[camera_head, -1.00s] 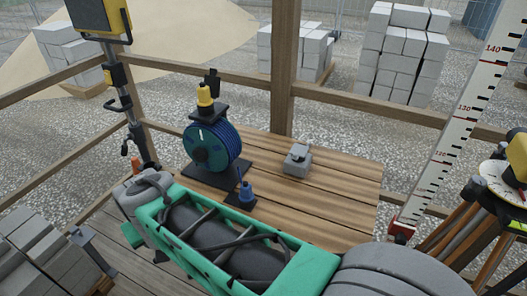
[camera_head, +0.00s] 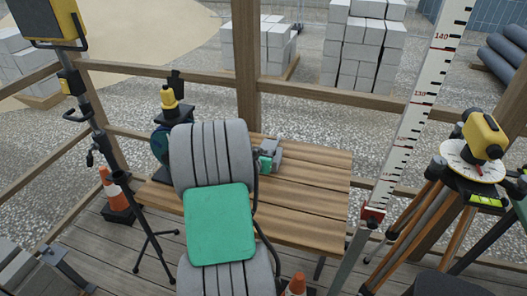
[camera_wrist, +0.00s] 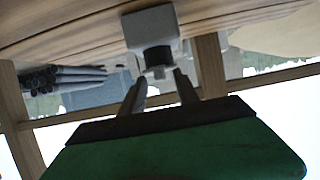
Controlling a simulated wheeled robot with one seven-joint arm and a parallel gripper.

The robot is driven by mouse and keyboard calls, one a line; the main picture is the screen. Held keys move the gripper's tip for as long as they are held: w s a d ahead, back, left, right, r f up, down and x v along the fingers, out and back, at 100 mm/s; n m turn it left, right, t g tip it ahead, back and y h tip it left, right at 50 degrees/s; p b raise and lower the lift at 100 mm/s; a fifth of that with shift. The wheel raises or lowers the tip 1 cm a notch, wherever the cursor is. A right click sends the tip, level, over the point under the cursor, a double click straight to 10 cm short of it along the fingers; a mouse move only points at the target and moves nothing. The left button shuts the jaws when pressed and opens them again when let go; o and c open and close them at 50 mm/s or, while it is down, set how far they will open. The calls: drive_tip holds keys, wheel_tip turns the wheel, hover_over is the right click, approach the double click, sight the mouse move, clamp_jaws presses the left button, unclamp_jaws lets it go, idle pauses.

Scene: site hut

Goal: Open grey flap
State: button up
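The small grey box (camera_head: 277,154) with the grey flap sits on the wooden table, in the head view just right of my arm. In the wrist view, which looks upside down, the grey box (camera_wrist: 152,28) hangs from the tabletop, with a small dark part below it. I cannot tell the flap's edge from the box body. My gripper (camera_wrist: 160,78) has its two fingers apart, pointing at the box, with nothing visibly held between them. The fingertips are close to the box; I cannot tell whether they touch. My arm hides most of the gripper in the head view.
The table (camera_head: 310,215) is bare at its right. A yellow-topped item (camera_head: 169,98) and a blue reel (camera_head: 159,144), mostly hidden by my arm, stand left. A measuring staff (camera_head: 418,105) and a tripod instrument (camera_head: 482,140) are at right. Traffic cones (camera_head: 116,194) stand on the floor.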

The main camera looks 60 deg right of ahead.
drive_tip(key=shift+d+f, duration=0.1)
drive_tip(key=shift+d, duration=0.05)
clamp_jaws()
idle(1.4)
